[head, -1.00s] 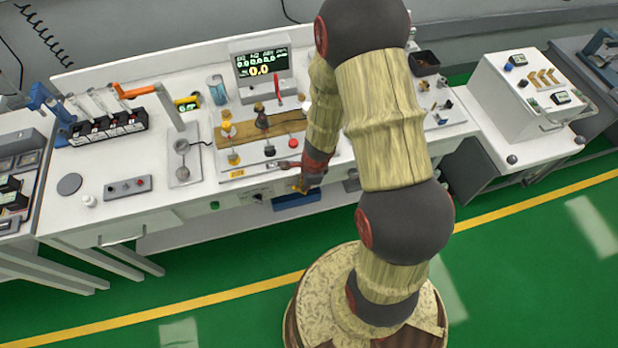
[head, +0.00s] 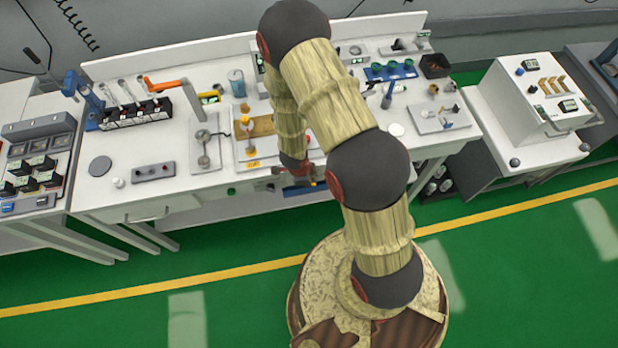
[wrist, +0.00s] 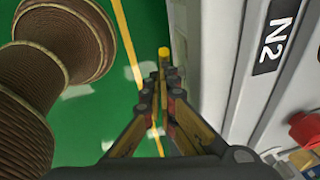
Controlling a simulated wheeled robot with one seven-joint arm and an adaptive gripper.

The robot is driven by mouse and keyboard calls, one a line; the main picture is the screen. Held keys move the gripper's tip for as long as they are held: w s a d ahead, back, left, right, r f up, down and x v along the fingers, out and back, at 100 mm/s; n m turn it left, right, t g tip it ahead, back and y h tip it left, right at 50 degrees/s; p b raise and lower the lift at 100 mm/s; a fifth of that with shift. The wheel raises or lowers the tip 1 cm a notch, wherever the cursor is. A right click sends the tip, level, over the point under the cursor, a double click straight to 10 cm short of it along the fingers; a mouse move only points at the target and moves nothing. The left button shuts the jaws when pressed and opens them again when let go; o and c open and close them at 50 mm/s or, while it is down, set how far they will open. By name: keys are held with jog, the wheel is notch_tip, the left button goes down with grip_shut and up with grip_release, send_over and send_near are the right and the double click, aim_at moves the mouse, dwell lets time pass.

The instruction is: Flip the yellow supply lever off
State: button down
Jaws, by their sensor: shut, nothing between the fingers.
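In the wrist view a yellow rounded tip (wrist: 164,52), which looks like the end of the yellow supply lever, stands just beyond the fingertips of my gripper (wrist: 162,85), beside the pale cart front. My gripper is shut and empty. I cannot tell whether its fingertips touch the yellow tip. The rest of the lever is hidden behind the fingers. In the head view my gripper end (head: 296,163) is low at the front edge of the white bench (head: 215,200), partly covered by my own arm, and the lever cannot be made out there.
A black N2 label (wrist: 278,42) and a red knob (wrist: 305,130) are on the pale panel right of my gripper. Green floor (wrist: 100,120) lies open to the left. A second white cart (head: 510,120) stands at the right.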

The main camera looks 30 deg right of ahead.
jog(key=shift+w+a+f+p, duration=0.2)
jog(key=shift+a+f+p, duration=0.2)
jog(key=shift+a, duration=0.15)
jog(key=shift+w+a+f+p, duration=0.15)
jog(key=shift+a+f+p, duration=0.25)
jog(key=shift+a, duration=0.15)
jog(key=shift+r, duration=0.1)
jog(key=shift+r+p, duration=0.75)
jog(key=shift+p, duration=0.05)
